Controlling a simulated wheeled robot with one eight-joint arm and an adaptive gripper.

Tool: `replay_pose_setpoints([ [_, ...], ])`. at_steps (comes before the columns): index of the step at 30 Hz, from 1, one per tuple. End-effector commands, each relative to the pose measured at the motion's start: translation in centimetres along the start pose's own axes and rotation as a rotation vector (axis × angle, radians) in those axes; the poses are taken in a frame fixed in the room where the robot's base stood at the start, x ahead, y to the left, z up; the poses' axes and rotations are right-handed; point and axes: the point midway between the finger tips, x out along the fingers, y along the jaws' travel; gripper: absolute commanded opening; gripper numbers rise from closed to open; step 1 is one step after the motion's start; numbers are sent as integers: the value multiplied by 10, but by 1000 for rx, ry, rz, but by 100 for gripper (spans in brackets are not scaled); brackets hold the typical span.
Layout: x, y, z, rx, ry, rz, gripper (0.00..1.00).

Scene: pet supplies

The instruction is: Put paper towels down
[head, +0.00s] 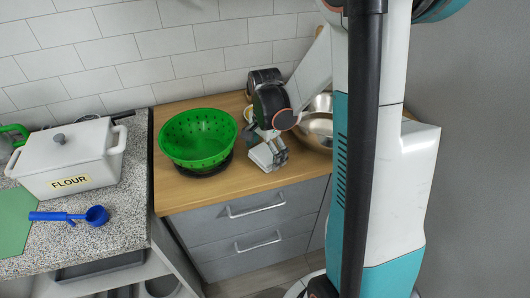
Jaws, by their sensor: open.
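My gripper (268,158) hangs low over the wooden counter, just right of the green colander. It is open. Its grey and white parts overlap there, and I cannot make out anything held between the fingers. I cannot pick out any paper towels in this view. My arm hides much of the right side of the counter.
A green colander (198,137) sits on the wooden counter (200,197), left of my gripper. Metal bowls (317,130) stand to the right, partly hidden by my arm. A white flour box (65,158) and a blue scoop (95,215) are on the speckled counter. Grey drawers (250,222) are below.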

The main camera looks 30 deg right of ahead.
Motion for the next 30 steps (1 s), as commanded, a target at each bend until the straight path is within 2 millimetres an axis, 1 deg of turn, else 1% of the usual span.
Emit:
replay_pose_setpoints([
  [4, -2, 0, 0, 0, 0, 0, 99],
  [7, -10, 0, 0, 0, 0, 0, 99],
  [11, -33, 0, 0, 0, 0, 0, 99],
  [15, -63, 0, 0, 0, 0, 0, 99],
  [21, -100, 0, 0, 0, 0, 0, 99],
  [25, -115, 0, 0, 0, 0, 0, 99],
  [30, -123, 0, 0, 0, 0, 0, 99],
])
